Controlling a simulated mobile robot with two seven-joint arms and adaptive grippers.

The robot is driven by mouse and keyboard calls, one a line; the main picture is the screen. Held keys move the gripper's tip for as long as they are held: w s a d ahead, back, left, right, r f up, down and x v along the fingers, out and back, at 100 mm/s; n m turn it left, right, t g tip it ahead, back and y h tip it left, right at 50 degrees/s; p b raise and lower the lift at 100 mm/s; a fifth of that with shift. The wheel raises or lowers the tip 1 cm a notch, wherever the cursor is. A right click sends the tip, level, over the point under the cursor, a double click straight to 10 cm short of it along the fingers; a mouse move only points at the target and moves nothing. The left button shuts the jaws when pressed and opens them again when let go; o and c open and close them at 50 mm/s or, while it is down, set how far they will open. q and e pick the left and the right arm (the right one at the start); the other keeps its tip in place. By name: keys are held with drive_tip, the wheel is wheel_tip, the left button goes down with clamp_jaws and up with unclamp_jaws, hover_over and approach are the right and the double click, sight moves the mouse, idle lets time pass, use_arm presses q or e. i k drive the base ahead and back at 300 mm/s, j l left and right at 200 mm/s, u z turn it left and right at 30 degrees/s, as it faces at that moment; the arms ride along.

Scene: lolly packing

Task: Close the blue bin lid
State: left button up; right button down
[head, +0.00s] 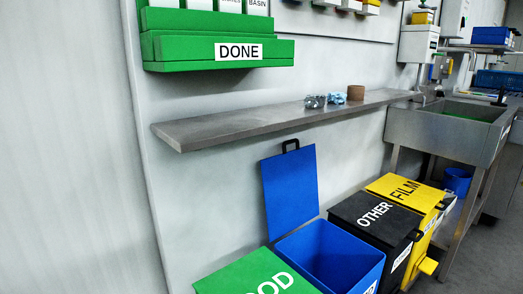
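The blue bin (340,258) stands on the floor against the wall, between a green bin and a black bin. Its blue lid (290,193) is open and stands nearly upright at the back of the bin. A dark handle (290,145) sticks up from the lid's top edge. The inside of the bin shows as plain blue, and its bottom is hidden. Neither of my grippers is in the head view.
A green bin (257,276) marked "OOD" and a black "OTHER" bin (375,218) flank it, both closed. A yellow "FILM" bin (408,192) stands farther right. A metal shelf (235,126) runs along the wall above the lid. A steel sink (450,130) is at right.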

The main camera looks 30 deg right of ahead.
sight(290, 182)
drive_tip(key=i+j, duration=0.1)
drive_tip(key=j, duration=0.25)
drive_tip(key=i+j, duration=0.1)
drive_tip(key=j, duration=0.25)
drive_tip(key=i+j, duration=0.1)
drive_tip(key=j, duration=0.25)
drive_tip(key=z, duration=0.4)
drive_tip(key=j+z, duration=0.15)
drive_tip(key=z, duration=0.6)
drive_tip(key=j+z, duration=0.15)
drive_tip(key=z, duration=0.2)
